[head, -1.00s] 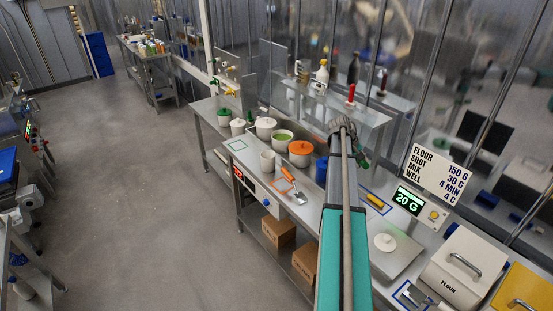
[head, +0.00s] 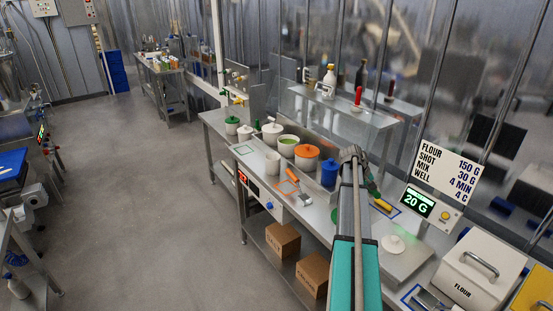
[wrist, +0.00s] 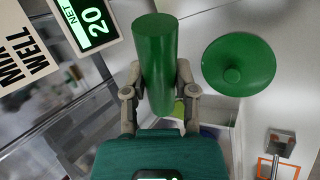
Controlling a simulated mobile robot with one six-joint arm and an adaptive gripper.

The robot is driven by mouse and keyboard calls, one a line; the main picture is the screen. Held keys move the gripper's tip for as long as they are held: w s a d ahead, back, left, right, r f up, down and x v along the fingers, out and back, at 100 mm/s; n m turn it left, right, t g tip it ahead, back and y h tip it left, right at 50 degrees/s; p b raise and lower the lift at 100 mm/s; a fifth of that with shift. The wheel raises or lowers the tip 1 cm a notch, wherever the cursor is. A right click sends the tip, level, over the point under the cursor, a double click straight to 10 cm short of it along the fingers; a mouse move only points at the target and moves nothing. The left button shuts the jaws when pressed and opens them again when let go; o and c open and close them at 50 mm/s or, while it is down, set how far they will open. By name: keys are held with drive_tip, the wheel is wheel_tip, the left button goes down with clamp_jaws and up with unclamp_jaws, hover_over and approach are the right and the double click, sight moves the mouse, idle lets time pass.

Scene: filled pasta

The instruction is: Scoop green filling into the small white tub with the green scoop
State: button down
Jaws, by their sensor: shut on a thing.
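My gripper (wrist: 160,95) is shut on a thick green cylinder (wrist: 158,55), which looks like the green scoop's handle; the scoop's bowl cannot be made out. A round green disc with a knob (wrist: 238,65), like a lid, shows beside the cylinder in the wrist view.
An orange-handled scoop (head: 292,175) lies in front. A scale display (head: 417,201) reads 20 G. A glass-like shelf (head: 330,110) runs behind.

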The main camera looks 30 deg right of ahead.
drive_tip(key=f+b, duration=0.1)
drive_tip(key=f, duration=0.1)
drive_tip(key=f+b, duration=0.1)
drive_tip(key=f, duration=0.1)
drive_tip(key=shift+s+b, duration=0.2)
drive_tip(key=shift+b, duration=0.1)
drive_tip(key=shift+s, duration=0.15)
